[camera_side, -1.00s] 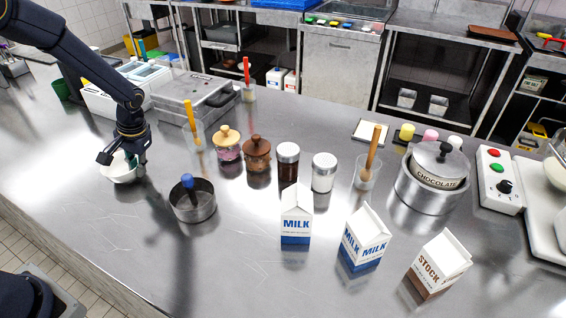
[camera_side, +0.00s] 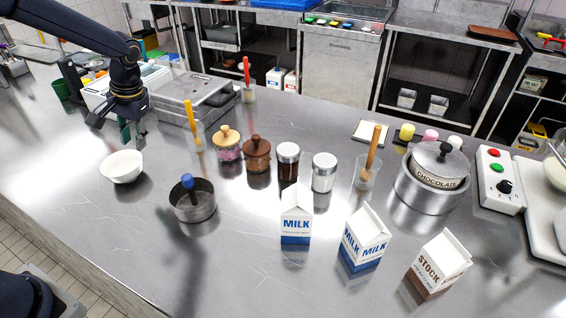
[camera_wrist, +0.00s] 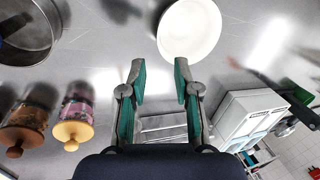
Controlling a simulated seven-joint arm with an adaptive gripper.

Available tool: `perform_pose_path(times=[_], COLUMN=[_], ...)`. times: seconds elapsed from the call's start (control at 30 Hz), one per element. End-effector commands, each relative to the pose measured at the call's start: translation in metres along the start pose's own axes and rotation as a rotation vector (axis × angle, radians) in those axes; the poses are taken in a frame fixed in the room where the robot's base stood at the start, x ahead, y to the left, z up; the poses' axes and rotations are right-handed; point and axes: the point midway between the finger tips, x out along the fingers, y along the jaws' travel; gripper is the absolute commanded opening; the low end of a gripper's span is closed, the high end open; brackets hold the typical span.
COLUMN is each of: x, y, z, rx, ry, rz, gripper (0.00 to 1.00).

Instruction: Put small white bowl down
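The small white bowl (camera_side: 122,166) stands upright on the steel counter at the left in the side view. In the wrist view the bowl (camera_wrist: 189,30) is at the top, empty, beyond my fingertips. My gripper (camera_side: 133,141) is above and behind the bowl in the side view, apart from it. In the wrist view my gripper (camera_wrist: 158,68) has its two green-padded fingers spread, with nothing between them.
A steel pan (camera_side: 193,203) with a blue-knobbed tool stands right of the bowl. Lidded jars (camera_side: 257,155), milk cartons (camera_side: 296,212) and a chocolate pot (camera_side: 433,178) stand further right. A grey appliance (camera_side: 190,98) is behind. The counter left of the bowl is clear.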

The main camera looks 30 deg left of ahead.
Motion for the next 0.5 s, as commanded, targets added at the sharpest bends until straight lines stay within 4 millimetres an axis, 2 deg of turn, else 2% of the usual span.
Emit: perform_pose_path(times=[0.17, 0.27, 0.37, 0.5], x=[-0.021, -0.037, -0.066, -0.11], y=[0.0, 0.001, 0.004, 0.012], z=[0.001, 0.009, 0.032, 0.085], rx=[0.0, 0.004, 0.012, 0.042], ry=[0.004, 0.029, 0.092, 0.224], rz=[0.003, 0.022, 0.072, 0.165], gripper=[0.31, 0.31, 0.31, 0.31])
